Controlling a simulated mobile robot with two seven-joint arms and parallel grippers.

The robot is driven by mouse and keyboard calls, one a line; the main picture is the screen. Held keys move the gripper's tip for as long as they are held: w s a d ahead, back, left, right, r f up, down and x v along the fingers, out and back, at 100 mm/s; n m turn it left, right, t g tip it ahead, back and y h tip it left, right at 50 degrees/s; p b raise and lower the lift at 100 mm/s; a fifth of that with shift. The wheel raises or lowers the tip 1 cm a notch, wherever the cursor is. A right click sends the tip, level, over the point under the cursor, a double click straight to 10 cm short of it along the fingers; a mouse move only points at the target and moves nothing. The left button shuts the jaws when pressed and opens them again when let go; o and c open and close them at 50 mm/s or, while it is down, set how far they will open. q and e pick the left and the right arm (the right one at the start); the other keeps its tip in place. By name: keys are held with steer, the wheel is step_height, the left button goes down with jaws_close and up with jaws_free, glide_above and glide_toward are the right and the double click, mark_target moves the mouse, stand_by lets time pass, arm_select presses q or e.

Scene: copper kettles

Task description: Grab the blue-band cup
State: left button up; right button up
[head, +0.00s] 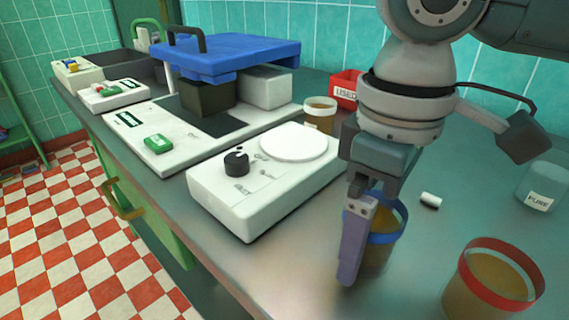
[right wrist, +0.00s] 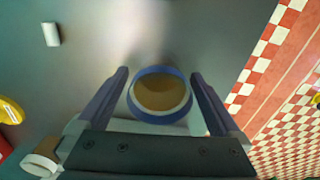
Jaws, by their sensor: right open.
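The blue-band cup (head: 385,238) stands upright on the counter near its front edge, partly hidden behind my right gripper in the head view. It holds a brown liquid. My right gripper (head: 352,272) points down at the cup with a finger in front of it. In the right wrist view the blue rim of the cup (right wrist: 160,95) lies between the two open fingers of the gripper (right wrist: 158,84), with small gaps on both sides. My left gripper is not in view.
A red-band cup (head: 492,284) stands at the front right. A PURE jar (head: 541,187) and a small white cylinder (head: 430,200) are behind it. A white dial device (head: 262,178) stands close left. A pale-rimmed cup (head: 320,115) and a red USED bin (head: 345,90) are farther back.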

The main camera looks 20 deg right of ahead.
steer(key=c, duration=1.5)
